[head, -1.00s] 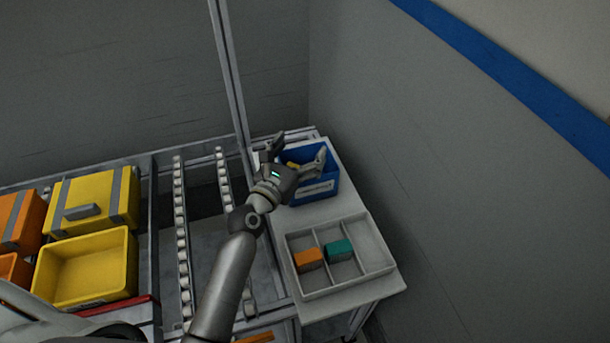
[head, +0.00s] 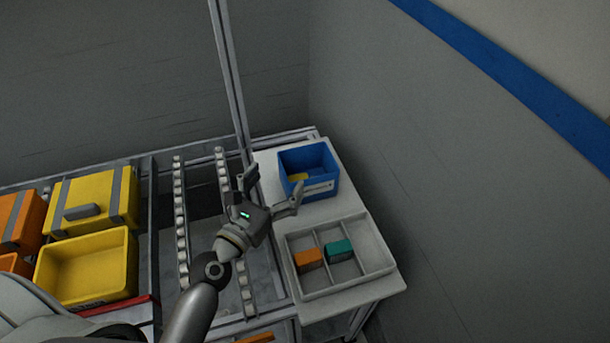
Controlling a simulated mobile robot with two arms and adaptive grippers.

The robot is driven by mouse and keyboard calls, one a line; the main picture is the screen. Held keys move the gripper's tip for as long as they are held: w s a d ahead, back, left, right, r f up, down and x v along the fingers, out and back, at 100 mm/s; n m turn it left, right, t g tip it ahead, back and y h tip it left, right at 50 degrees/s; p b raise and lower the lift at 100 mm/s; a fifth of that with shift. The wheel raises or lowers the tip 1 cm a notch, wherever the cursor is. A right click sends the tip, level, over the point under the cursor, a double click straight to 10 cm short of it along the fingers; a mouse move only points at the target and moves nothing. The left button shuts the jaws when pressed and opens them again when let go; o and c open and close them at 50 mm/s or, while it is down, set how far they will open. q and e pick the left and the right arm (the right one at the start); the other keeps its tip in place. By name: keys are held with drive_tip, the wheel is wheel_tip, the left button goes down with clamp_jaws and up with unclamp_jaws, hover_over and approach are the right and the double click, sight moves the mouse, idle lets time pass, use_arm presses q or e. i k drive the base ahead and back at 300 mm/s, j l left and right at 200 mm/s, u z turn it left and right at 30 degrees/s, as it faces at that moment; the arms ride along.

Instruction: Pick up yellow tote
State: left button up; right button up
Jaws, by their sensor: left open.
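An open, empty yellow tote (head: 88,271) stands at the left on the rack. Behind it is a closed yellow case (head: 92,203) with grey straps and a grey handle. My left gripper (head: 272,188) is open and empty, in front of the blue bin (head: 322,186) and well to the right of the yellow tote. My right gripper is not in the view.
The blue bin holds a small yellow item (head: 298,177) on the white table (head: 345,208). A grey divided tray (head: 377,249) holds an orange block (head: 309,259) and a teal block (head: 339,250). Orange containers (head: 23,220) stand at the far left. Roller rails (head: 182,225) lie between.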

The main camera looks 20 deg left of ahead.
sight(98, 269)
drive_tip(key=k+l, duration=0.3)
drive_tip(key=k, duration=0.15)
drive_tip(key=k+l, duration=0.25)
drive_tip(key=k, duration=0.25)
